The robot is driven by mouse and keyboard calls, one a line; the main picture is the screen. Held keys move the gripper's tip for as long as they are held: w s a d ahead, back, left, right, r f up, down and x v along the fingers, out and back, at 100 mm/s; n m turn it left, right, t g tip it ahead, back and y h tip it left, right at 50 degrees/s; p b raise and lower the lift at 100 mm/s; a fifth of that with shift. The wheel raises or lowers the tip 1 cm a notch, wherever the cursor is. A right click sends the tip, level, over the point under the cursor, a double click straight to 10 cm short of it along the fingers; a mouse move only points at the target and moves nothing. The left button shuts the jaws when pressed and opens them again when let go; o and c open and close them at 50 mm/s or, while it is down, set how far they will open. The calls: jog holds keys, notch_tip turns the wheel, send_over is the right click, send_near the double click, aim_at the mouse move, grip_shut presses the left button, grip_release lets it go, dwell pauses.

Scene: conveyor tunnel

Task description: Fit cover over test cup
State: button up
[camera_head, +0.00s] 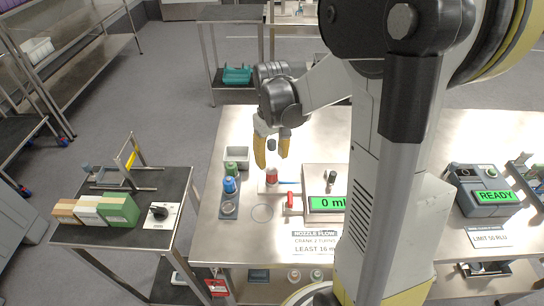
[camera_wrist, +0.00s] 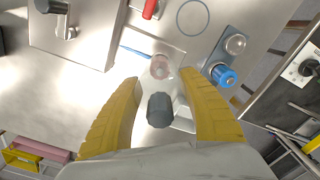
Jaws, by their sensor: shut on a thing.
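My gripper (camera_head: 271,160) hangs over the left part of the steel table, with yellow fingers pointing down. It is shut on a small dark grey cap-like piece, which I take for the cover (camera_head: 271,145). The cover also shows between the fingers in the wrist view (camera_wrist: 159,110). Below it, apart from it, a small clear cup with a reddish look, apparently the test cup (camera_head: 272,177), stands on a pale plate. In the wrist view the cup (camera_wrist: 159,68) is just beyond the fingertips. The exact finger contact on the cover is unclear.
A blue-capped item (camera_head: 230,185) and a green one (camera_head: 232,169) stand left of the cup. A device reading "0 ml" (camera_head: 325,204), with a red handle (camera_head: 290,203), is close on the right. A ring outline (camera_head: 262,213) lies in front.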

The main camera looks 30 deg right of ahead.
aim_at(272, 141)
jog(key=shift+f+b, duration=3.1)
jog(key=shift+f, duration=0.75)
jog(key=shift+r, duration=0.15)
jog(key=o, duration=1.5)
jog(key=shift+c, duration=0.2)
jog(key=shift+r, duration=0.15)
notch_tip(272, 141, up, 12)
jog(key=shift+f, duration=0.1)
